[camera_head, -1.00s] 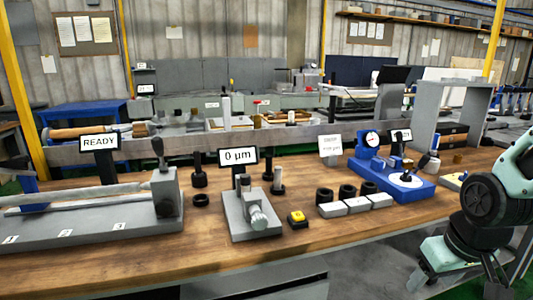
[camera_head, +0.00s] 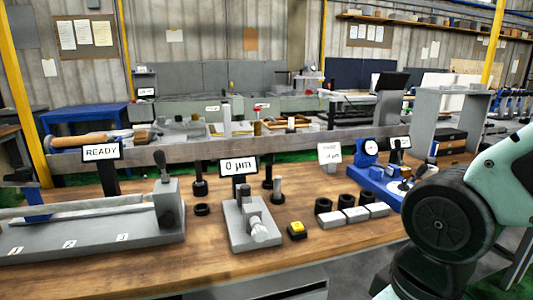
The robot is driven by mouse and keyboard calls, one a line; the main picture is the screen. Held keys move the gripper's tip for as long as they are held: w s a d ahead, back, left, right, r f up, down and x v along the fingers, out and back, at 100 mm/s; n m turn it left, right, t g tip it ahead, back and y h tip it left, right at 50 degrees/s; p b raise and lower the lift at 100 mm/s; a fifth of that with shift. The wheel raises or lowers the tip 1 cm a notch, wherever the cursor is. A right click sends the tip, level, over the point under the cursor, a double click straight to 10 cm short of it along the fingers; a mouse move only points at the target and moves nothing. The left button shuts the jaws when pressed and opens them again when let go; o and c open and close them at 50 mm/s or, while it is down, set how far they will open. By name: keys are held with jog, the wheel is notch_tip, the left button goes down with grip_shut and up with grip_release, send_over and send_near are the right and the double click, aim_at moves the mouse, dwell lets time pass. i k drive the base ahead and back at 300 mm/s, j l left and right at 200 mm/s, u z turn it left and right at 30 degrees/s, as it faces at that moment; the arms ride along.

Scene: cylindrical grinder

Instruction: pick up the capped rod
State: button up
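Several small upright rods stand on the wooden bench (camera_head: 120,268). A dark rod (camera_head: 200,176) with a wide round foot stands behind the black ring. A shorter dark rod (camera_head: 268,179) stands right of the 0 µm display. A pale grey rod (camera_head: 278,186) on a dark foot stands just in front of it. At this size I cannot tell which one is the capped rod. My arm fills the lower right, with a round dark joint, right of these rods and apart from them. My gripper is not in view.
A grey fixture (camera_head: 252,222) with the 0 µm display (camera_head: 238,167) stands front centre, beside a yellow button (camera_head: 297,228). Black rings and pale blocks (camera_head: 356,215) lie right of it, before a blue gauge stand (camera_head: 378,185). A long grey machine (camera_head: 90,236) occupies the left.

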aim_at(245, 189)
jog(key=i+j, duration=0.1)
jog(key=i, duration=0.25)
jog(key=i+j, duration=0.15)
jog(key=i, duration=0.2)
jog(key=i+u, duration=0.1)
jog(key=u, duration=1.5)
